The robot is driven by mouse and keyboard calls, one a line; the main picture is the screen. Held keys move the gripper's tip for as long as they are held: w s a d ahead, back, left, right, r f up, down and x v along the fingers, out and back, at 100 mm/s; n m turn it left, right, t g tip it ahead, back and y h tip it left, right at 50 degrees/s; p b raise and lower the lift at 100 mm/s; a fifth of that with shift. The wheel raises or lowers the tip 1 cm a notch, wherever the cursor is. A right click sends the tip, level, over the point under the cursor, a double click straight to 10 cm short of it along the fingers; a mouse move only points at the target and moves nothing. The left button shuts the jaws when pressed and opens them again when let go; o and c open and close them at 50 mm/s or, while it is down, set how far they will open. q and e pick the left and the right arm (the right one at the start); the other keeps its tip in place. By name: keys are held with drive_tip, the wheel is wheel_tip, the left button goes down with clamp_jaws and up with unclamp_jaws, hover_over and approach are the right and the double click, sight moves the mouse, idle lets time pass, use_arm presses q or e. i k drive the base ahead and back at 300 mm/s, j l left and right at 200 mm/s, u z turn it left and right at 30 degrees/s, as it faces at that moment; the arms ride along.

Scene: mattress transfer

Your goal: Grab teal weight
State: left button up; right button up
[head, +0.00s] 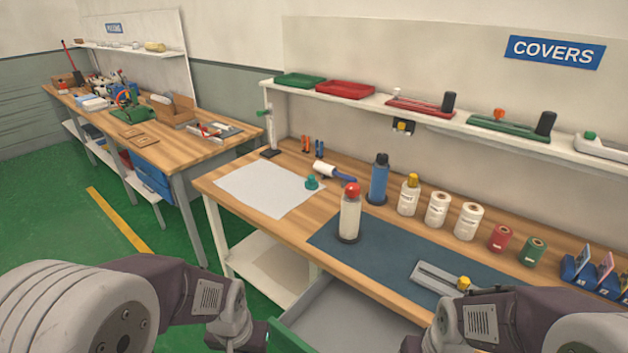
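The teal weight (312,183) is a small knobbed piece on the wooden workbench (215,186). It stands at the right edge of a pale sheet (265,190), near a white roller with a blue handle (333,172). No gripper is near it. My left arm comes in at the lower left and its wrist runs down to the bottom edge of the picture. My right arm comes in at the lower right. The fingers of both grippers are out of the frame, so their state does not show.
A white bottle with a red cap (349,215) and a blue bottle (378,182) stand right of the weight. A dark mat (395,255) holds a metal slide tool (440,279). An open drawer (345,320) juts out below the bench front. Spools line the back.

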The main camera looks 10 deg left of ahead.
sight(311, 184)
drive_tip(key=i+j+z, duration=0.1)
drive_tip(key=i+j, duration=0.15)
drive_tip(key=j, duration=0.15)
drive_tip(key=i+j, duration=0.25)
drive_tip(key=j, duration=0.15)
drive_tip(key=i+j+z, duration=0.15)
drive_tip(key=j, duration=0.3)
drive_tip(key=i+j, duration=0.3)
drive_tip(key=i+j+z, duration=0.15)
drive_tip(key=j, duration=0.4)
drive_tip(key=i+j, duration=0.25)
drive_tip(key=j, duration=0.25)
drive_tip(key=i+j+z, duration=0.15)
drive_tip(key=j, duration=0.3)
drive_tip(key=i+j, duration=0.25)
drive_tip(key=j, duration=0.25)
drive_tip(key=z, duration=0.05)
